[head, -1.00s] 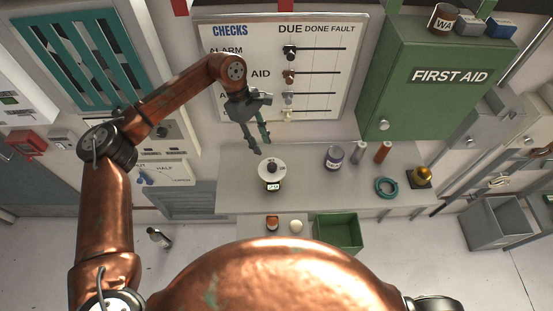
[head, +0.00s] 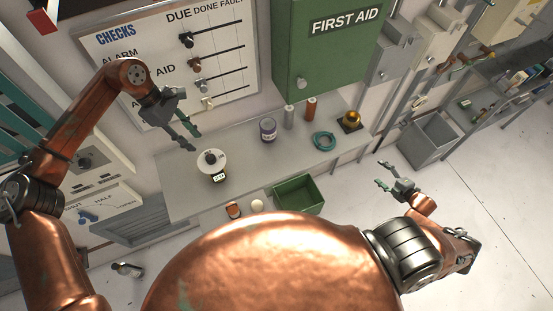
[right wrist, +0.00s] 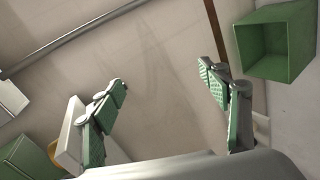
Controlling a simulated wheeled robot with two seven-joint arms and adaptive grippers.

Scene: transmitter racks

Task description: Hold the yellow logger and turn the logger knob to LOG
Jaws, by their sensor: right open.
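The logger (head: 212,162) stands on the grey bench as a pale round dial with a dark knob in its middle and a small label on its front. I cannot clearly see a yellow body, and the knob's setting is too small to read. My left gripper (head: 197,141) is open and empty, a little above and behind the logger, apart from it. My right gripper (head: 385,174) is open and empty, right of the bench, far from the logger. In the right wrist view its fingers (right wrist: 161,75) are spread over bare floor or wall.
On the bench (head: 180,187) stand a purple-labelled can (head: 268,130), grey and orange cylinders, a teal ring (head: 324,141) and a gold dome (head: 352,118). A green bin (head: 298,196) sits lower in front. A checks board (head: 150,50) and a green first-aid cabinet (head: 330,55) stand behind.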

